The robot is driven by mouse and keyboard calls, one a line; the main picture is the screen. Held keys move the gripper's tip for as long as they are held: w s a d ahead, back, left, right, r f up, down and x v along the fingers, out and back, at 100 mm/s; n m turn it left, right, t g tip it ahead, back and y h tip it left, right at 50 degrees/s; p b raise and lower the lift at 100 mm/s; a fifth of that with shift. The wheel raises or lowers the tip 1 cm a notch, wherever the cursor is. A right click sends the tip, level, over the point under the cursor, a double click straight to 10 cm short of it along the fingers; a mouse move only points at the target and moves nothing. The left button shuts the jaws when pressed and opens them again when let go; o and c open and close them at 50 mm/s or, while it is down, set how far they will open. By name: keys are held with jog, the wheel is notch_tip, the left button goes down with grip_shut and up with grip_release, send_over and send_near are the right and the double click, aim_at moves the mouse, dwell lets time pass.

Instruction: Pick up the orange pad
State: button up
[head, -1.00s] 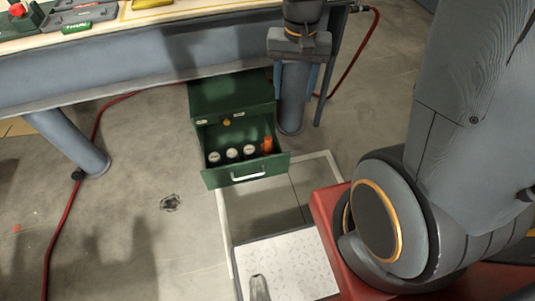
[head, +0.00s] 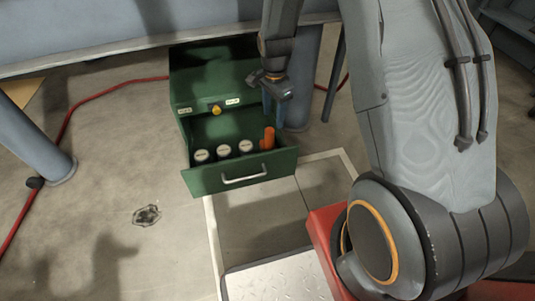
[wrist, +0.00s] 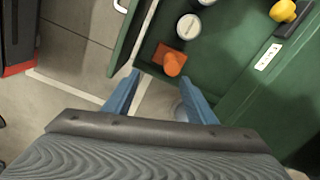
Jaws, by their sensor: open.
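The orange pad (head: 268,138) sits at the right end of the open green drawer. In the wrist view the orange pad (wrist: 170,59) shows a flat square base with a round upright part on it, in the drawer's corner. My gripper (head: 274,116) is above the drawer's right side, pointing down. In the wrist view its two blue fingers are spread with nothing between them (wrist: 158,78), and the pad lies just beyond their tips, apart from them.
The green drawer (head: 226,182) stands out of its cabinet (head: 210,75) and holds several white-topped round items (head: 222,150) beside the pad.

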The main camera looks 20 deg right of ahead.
aim_at(271, 130)
jog(key=shift+m, duration=0.9)
jog(key=w+f+b, duration=0.1)
jog(key=f, duration=0.1)
jog(key=w+f+b, duration=0.1)
jog(key=f, duration=0.2)
jog(key=w+f+b, duration=0.1)
jog(key=f, duration=0.2)
jog(key=shift+f+b, duration=0.85)
jog(key=shift+f, duration=0.6)
jog(key=f+b, duration=0.2)
jog(key=f, duration=0.1)
jog(key=f+b, duration=0.1)
jog(key=f, duration=0.1)
jog(key=shift+a+b, duration=0.25)
jog(key=shift+b, duration=0.1)
jog(key=c, duration=1.2)
